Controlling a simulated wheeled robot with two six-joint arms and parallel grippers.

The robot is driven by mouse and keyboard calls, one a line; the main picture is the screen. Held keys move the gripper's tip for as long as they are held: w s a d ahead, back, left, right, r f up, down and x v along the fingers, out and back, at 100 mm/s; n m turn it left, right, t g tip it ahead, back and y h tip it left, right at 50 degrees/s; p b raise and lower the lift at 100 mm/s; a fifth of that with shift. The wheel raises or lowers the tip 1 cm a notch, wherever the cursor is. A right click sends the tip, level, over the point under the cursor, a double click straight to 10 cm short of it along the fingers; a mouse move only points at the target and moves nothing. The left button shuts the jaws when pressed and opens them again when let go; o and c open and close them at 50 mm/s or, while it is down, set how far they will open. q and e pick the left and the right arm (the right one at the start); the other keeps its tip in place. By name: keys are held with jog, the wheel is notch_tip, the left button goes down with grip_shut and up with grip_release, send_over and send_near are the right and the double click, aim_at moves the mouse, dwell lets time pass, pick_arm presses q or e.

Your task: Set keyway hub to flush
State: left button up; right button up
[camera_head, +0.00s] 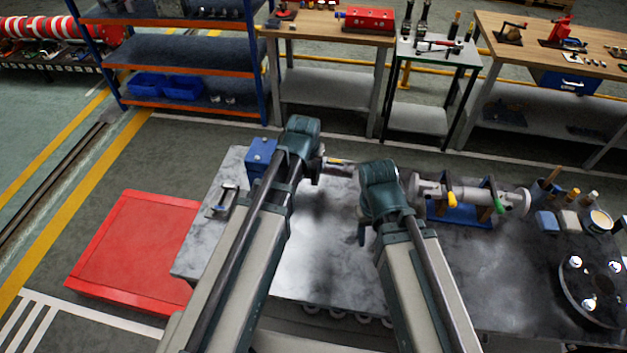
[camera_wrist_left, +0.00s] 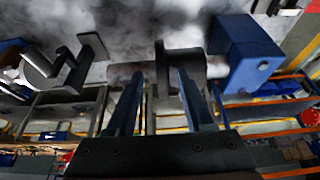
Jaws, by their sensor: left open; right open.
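My left gripper (camera_head: 318,166) is open above the bench, left of the pump assembly. In the left wrist view its two fingers (camera_wrist_left: 160,76) reach toward a grey block-like part (camera_wrist_left: 182,63), which looks like the keyway hub. A short brownish shaft (camera_wrist_left: 125,72) shows beside it. I cannot tell whether the fingers touch the part or how it sits on the shaft. In the head view my left arm and hand mostly hide this spot. My right gripper (camera_head: 362,234) is open and low over the bench, mostly hidden by its own wrist.
A blue block (camera_head: 261,154) stands close to the left gripper; it also shows in the wrist view (camera_wrist_left: 243,55). A grey clamp-like tool (camera_head: 224,200) lies at left. The silver pump body (camera_head: 460,193) on a blue base and a round dark plate (camera_head: 592,292) stand at right.

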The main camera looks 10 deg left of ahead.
aim_at(314, 176)
pick_arm(q)
jog(key=b+x, duration=0.8)
jog(key=x, duration=0.2)
jog(key=shift+s, duration=0.1)
grip_shut()
dwell(1.2)
